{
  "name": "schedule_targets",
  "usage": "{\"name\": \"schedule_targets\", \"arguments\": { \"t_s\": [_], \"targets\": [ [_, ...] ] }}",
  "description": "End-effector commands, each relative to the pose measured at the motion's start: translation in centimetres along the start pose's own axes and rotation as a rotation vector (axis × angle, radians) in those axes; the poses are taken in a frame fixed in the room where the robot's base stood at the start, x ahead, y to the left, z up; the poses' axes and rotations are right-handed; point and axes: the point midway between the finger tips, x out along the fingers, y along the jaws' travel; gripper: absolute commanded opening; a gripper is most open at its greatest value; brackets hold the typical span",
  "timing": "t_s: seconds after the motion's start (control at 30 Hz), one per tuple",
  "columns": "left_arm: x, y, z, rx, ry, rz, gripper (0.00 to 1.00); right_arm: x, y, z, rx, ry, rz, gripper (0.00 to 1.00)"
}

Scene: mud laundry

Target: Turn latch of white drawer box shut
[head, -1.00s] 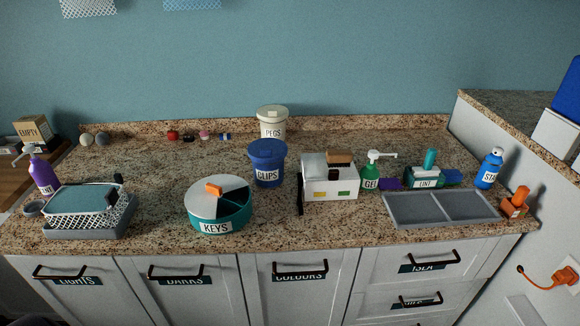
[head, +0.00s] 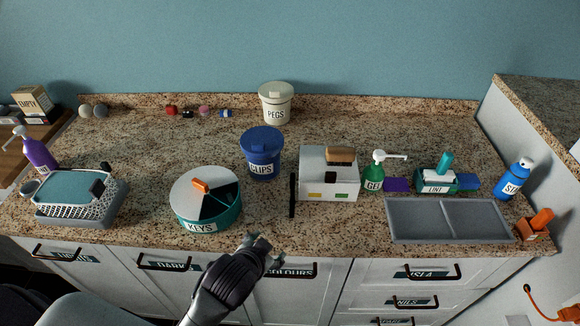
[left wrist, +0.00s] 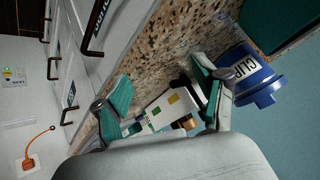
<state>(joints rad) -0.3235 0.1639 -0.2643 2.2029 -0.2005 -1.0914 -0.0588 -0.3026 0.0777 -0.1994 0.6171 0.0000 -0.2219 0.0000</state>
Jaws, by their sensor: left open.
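The white drawer box (head: 315,160) stands on the counter, with a brown brush on top and green and yellow patches on its front. A black bar (head: 292,195), which looks like its latch, shows at the box's left side, running toward the counter's front. My left gripper (head: 264,240) is open and empty, over the counter's front edge, below and left of the bar and apart from it. In the left wrist view, the white box (left wrist: 158,113) shows beyond the open fingers (left wrist: 160,95); the latch is partly hidden there. My right gripper is not in view.
The round KEYS box (head: 205,205) stands left of the box. The blue CLIPS tub (head: 262,160) is behind and left of it. A green GEL bottle (head: 373,178) and a grey divided tray (head: 420,235) are to its right. Counter in front of the box is clear.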

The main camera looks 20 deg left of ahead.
Motion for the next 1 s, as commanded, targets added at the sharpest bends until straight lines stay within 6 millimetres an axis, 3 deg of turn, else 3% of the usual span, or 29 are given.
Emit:
{"name": "schedule_targets", "arguments": {
  "t_s": [0.03, 0.13, 0.27, 0.37, 0.43, 0.53, 0.63, 0.73, 0.8, 0.9, 0.93, 1.0],
  "targets": [
    [0.4, -0.5, -2.6, 0.044, 0.077, -0.028, 0.71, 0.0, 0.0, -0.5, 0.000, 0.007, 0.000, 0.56],
    [0.8, -1.1, -7.7, 0.140, 0.238, -0.086, 0.71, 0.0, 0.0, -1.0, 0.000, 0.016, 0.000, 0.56],
    [0.1, -1.3, -15.4, 0.300, 0.481, -0.173, 0.71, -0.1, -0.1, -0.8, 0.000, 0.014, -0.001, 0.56],
    [-1.8, -0.5, -22.4, 0.477, 0.719, -0.257, 0.71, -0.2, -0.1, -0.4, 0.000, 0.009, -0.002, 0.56],
    [-4.1, 1.0, -27.5, 0.645, 0.920, -0.327, 0.71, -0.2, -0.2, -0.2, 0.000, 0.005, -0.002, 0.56],
    [-8.1, 4.8, -33.3, 0.937, 1.226, -0.422, 0.71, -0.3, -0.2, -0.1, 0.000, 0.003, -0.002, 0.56],
    [-11.4, 9.4, -36.0, 1.270, 1.506, -0.492, 0.71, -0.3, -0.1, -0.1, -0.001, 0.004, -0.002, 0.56],
    [-12.8, 13.7, -35.8, 1.644, 1.745, -0.518, 0.71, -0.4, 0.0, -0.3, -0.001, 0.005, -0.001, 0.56],
    [-12.2, 15.5, -34.3, 1.930, 1.876, -0.497, 0.71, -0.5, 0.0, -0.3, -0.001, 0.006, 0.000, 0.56],
    [-9.6, 15.6, -31.4, 2.373, 1.988, -0.386, 0.71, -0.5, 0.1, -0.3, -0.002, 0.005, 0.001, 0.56],
    [-8.5, 14.9, -30.4, -2.378, -1.895, 0.311, 0.71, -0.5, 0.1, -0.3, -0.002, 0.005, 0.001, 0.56],
    [-5.8, 12.0, -28.5, -2.316, -1.620, 0.121, 0.71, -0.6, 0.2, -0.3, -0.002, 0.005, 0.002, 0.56]
  ]
}}
